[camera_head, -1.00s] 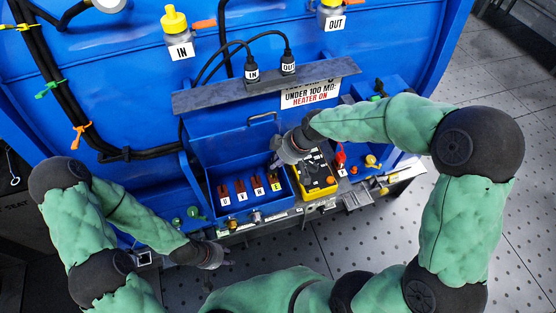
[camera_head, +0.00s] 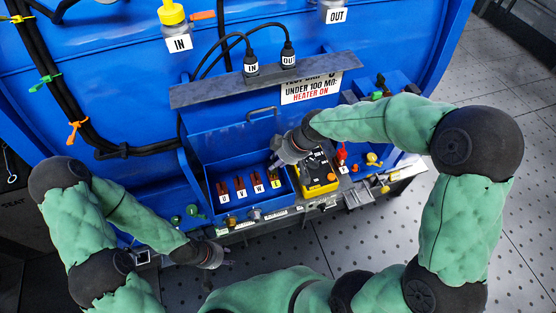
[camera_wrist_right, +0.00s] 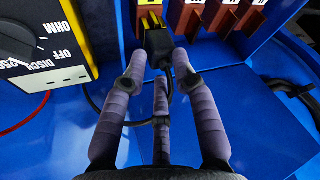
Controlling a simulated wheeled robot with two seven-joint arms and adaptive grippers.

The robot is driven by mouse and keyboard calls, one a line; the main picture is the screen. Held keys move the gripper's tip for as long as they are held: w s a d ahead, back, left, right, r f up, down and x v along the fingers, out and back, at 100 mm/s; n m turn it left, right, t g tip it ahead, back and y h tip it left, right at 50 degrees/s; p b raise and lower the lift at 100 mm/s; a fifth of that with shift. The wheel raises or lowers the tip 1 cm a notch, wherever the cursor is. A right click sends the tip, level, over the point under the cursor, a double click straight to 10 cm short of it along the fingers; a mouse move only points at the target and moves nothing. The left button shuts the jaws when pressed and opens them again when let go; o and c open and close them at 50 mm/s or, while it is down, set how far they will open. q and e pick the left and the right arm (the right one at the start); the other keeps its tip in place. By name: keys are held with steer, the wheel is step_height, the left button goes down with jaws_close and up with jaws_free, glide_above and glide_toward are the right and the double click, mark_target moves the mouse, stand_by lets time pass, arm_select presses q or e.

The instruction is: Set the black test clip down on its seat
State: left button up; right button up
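The black test clip (camera_wrist_right: 158,42) shows in the right wrist view between the fingertips of my right gripper (camera_wrist_right: 159,62). The fingers bend inward and appear to press on its sides. Its far end meets the yellow-marked terminal (camera_wrist_right: 151,18) at the end of the terminal row; whether it is seated there is hidden. A black lead curves down beside it. In the head view my right gripper (camera_head: 277,163) is over the right end of the blue terminal box (camera_head: 213,195), and hides the clip. My left gripper (camera_head: 222,262) hangs low at the left; its fingers are too small to read.
The yellow tester (camera_head: 326,188) stands just right of the box, with its dial (camera_wrist_right: 20,45) close to my right fingers. A grey ledge (camera_head: 265,78) with two black plugs overhangs the box. A red lead (camera_wrist_right: 30,118) lies left of my right gripper.

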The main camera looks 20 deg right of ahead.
stand_by(0.3)
steer(key=v, duration=1.2)
steer(key=shift+s+f, duration=0.1)
